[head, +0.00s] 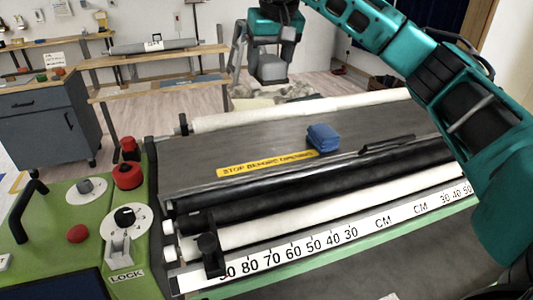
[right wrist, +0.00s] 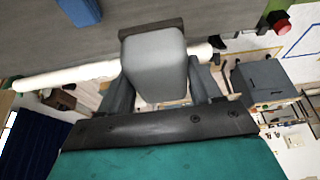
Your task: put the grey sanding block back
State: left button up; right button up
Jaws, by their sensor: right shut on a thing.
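The grey sanding block (right wrist: 155,65) is a rounded grey body with a darker plate at its far end. It sits between the two fingers of my right gripper (right wrist: 163,84) in the right wrist view. In the head view my right gripper (head: 270,58) is shut on the block (head: 271,70), held in the air beyond the far edge of the pasting machine. The block's lower part in the head view blends with the grey fingers. My left gripper is not in view.
The machine's dark top (head: 260,150) carries a blue block (head: 323,137) and a yellow warning strip (head: 266,163). A white roll (head: 300,112) runs along its far side. A wooden bench (head: 150,57) and grey cabinet (head: 45,115) stand at the back left.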

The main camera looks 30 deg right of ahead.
notch_tip(320, 180, down, 15)
jog(key=shift+r+b, duration=0.1)
jog(key=shift+b, duration=0.65)
jog(key=shift+f, duration=0.9)
notch_tip(320, 180, down, 3)
jog(key=shift+f, duration=0.25)
jog(key=o, duration=1.1)
jog(key=shift+r, duration=0.1)
